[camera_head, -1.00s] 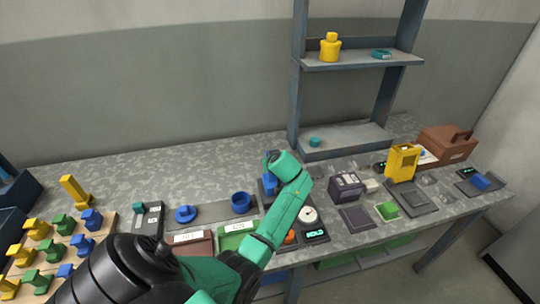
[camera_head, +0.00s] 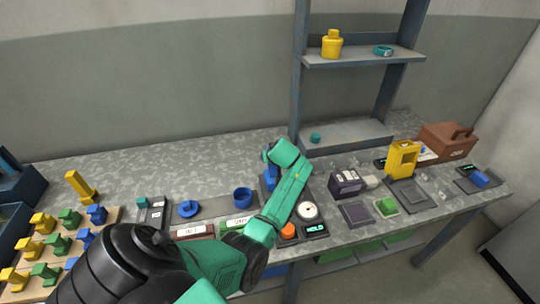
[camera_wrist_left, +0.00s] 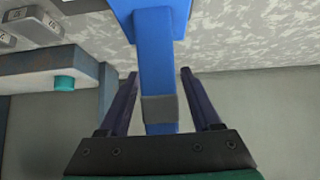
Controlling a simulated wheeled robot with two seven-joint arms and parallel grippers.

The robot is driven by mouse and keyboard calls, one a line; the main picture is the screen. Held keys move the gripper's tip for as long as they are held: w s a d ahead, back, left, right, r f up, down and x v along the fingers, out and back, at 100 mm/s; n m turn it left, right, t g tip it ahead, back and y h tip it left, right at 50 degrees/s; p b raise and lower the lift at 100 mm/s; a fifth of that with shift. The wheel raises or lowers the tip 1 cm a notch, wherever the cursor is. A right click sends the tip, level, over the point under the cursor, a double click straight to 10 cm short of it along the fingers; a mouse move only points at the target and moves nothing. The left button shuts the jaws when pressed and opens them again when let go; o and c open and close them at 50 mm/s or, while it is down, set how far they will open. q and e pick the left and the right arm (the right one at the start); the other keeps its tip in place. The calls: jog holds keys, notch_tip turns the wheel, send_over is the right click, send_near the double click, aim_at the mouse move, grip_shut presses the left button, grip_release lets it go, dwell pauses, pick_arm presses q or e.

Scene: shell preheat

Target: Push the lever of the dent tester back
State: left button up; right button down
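The dent tester appears to be the station with a white round dial (camera_head: 307,211), an orange button (camera_head: 288,231) and a small lit display (camera_head: 316,228). My left arm crosses in front of it and hides much of it. A blue upright part, seemingly its lever (camera_wrist_left: 157,55), fills the middle of the left wrist view. It has a grey band low on it. My left gripper (camera_wrist_left: 160,75) is open, with its two dark fingers on either side of the blue part and narrow gaps showing. Whether the palm touches it I cannot tell. My right gripper is not in view.
A rack with shelves (camera_head: 345,133) stands behind. A dark box (camera_head: 346,183) and a yellow device (camera_head: 402,160) are to the right. A blue ring (camera_head: 242,197) and blue round part (camera_head: 188,208) lie left. Pegs fill a wooden board (camera_head: 103,226) at far left.

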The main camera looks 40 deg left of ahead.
pick_arm(q)
jog(key=b+v, duration=0.2)
jog(key=v, duration=1.2)
jog(key=shift+d+r, duration=0.15)
jog(key=shift+d, duration=0.05)
jog(key=shift+s, duration=0.1)
